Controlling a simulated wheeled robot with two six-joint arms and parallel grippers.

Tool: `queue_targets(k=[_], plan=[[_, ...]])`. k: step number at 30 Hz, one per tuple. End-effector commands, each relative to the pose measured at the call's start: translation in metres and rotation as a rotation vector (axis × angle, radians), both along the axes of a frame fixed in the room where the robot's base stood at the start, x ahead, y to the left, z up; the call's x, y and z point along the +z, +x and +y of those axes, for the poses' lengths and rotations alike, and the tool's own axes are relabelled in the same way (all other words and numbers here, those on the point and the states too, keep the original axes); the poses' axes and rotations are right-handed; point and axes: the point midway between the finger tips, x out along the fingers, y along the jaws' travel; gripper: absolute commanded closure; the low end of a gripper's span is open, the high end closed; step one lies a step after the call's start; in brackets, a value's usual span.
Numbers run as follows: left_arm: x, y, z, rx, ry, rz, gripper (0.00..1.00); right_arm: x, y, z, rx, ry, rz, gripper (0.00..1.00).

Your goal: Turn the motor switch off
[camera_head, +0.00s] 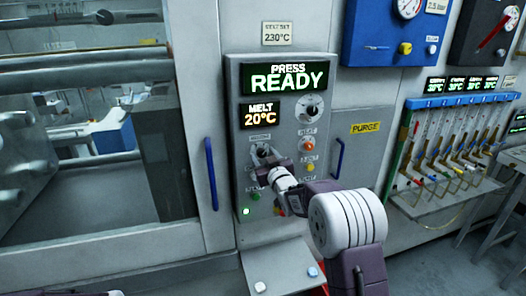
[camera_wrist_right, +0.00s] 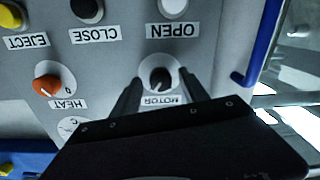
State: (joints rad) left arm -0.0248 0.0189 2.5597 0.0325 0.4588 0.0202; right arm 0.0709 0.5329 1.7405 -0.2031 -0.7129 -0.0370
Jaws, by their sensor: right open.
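The motor switch is a dark rotary knob (camera_wrist_right: 160,78) on a pale round plate, with a MOTOR label beside it in the upside-down right wrist view. My right gripper (camera_wrist_right: 160,88) is open, with one dark finger on each side of the knob. I cannot tell whether the fingers touch it. In the head view my right gripper (camera_head: 262,160) is at the left of the grey control panel (camera_head: 282,232) and largely covers the switch. The knob's exact setting is hard to read. My left gripper is not in view.
The orange HEAT knob (camera_wrist_right: 47,86) is beside the motor switch. The OPEN (camera_wrist_right: 172,8), CLOSE (camera_wrist_right: 88,10) and EJECT (camera_wrist_right: 10,16) buttons are nearby. A blue handle (camera_head: 211,174) stands left of the panel, another (camera_head: 337,158) right. The display (camera_head: 289,78) reads PRESS READY.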

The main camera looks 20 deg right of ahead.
Motion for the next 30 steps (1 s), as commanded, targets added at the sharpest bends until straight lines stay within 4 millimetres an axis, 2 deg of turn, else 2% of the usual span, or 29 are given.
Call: queue_targets(k=[9, 15, 23, 30], plan=[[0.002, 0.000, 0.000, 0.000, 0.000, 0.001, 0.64, -0.001, 0.006, 0.001, 0.000, 0.000, 0.000, 0.48], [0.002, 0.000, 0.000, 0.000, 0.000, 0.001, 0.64, -0.001, 0.006, 0.001, 0.001, 0.000, 0.000, 1.00], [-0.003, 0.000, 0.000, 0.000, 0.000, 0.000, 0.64, -0.002, 0.005, 0.001, 0.001, -0.020, -0.002, 1.00], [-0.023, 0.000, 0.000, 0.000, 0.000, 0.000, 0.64, -0.005, 0.005, 0.001, 0.001, -0.139, -0.007, 1.00]])
